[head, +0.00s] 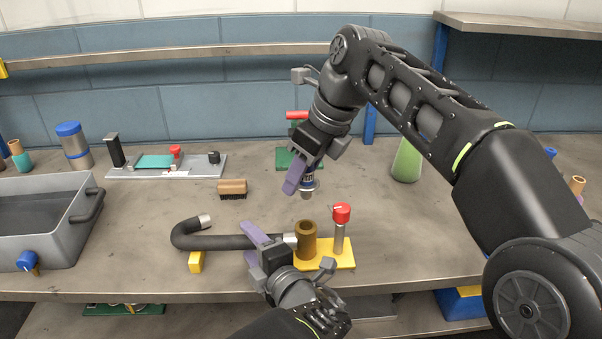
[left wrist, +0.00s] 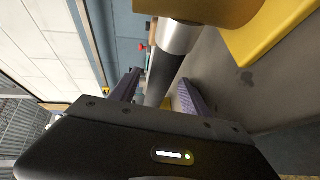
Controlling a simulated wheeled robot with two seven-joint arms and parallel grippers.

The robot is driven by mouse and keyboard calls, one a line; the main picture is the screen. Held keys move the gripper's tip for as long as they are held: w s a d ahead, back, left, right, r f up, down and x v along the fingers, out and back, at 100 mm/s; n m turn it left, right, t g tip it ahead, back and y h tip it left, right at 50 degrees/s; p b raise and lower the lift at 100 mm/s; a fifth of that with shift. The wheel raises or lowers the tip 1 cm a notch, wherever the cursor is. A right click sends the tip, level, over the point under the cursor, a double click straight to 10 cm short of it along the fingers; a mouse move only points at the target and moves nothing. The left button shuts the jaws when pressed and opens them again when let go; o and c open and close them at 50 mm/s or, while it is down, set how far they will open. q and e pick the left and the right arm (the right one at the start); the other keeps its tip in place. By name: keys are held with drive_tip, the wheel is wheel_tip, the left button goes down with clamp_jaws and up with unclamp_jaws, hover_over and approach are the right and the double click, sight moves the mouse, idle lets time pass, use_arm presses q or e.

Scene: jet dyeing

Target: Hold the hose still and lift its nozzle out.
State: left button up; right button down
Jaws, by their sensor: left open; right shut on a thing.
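The black hose (head: 222,242) lies bent on the bench, its silver collar (head: 290,239) against a brown socket (head: 307,242) on a yellow base (head: 340,258). My left gripper (head: 250,243) is open, its purple fingers either side of the hose just left of the collar. In the left wrist view the hose (left wrist: 160,80) runs between the open fingers, with the collar (left wrist: 179,38) beyond. My right fingers partly hide the nozzle.
A red-topped post (head: 341,215) stands on the yellow base close right of the socket. A brush (head: 232,187) lies behind the hose. A grey tank (head: 45,205) stands at left and a green cone (head: 407,160) at back right. The bench between tank and hose is clear.

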use_arm(q)
drive_tip(key=v, duration=1.1)
use_arm(e)
drive_tip(key=shift+r, duration=0.15)
